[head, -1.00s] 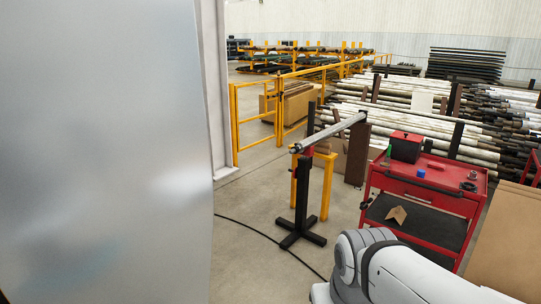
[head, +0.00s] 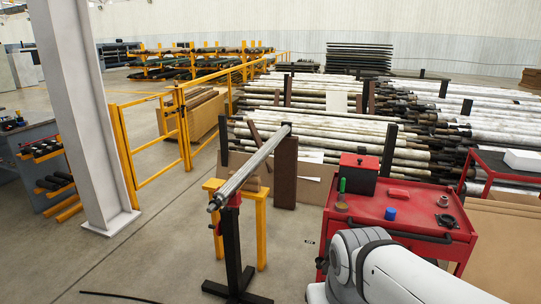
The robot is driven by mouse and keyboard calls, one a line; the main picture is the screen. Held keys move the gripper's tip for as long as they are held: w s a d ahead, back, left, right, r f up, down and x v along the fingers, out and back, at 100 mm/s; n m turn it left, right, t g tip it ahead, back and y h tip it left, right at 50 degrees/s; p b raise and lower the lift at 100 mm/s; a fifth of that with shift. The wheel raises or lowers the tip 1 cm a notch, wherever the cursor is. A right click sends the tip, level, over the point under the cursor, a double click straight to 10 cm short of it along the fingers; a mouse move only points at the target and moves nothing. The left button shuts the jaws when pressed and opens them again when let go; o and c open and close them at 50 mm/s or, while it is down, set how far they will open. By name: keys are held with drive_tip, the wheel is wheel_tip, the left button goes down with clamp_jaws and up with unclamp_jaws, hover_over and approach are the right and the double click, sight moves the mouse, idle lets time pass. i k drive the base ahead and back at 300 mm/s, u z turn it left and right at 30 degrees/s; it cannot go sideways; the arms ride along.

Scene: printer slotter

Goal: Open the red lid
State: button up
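A black box with a red lid (head: 360,160) stands at the back left of the top of a red tool cart (head: 400,212), in the right half of the head view. The lid lies flat on the box and looks closed. My white and grey arm fills the bottom right and hides part of the cart's front. My gripper is out of the picture.
A green item (head: 342,185), a blue cap (head: 390,213) and a dark ring part (head: 443,201) are on the cart. A stand (head: 232,245) holds a long metal pipe (head: 250,168) left of the cart. A grey column (head: 85,115) stands at left; floor between is open.

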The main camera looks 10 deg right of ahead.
sight(347, 160)
drive_tip(key=z, duration=0.4)
drive_tip(key=i, duration=1.8)
drive_tip(key=z, duration=0.4)
drive_tip(key=k, duration=0.65)
drive_tip(key=z, duration=0.15)
drive_tip(key=i, duration=0.7)
drive_tip(key=u, duration=0.1)
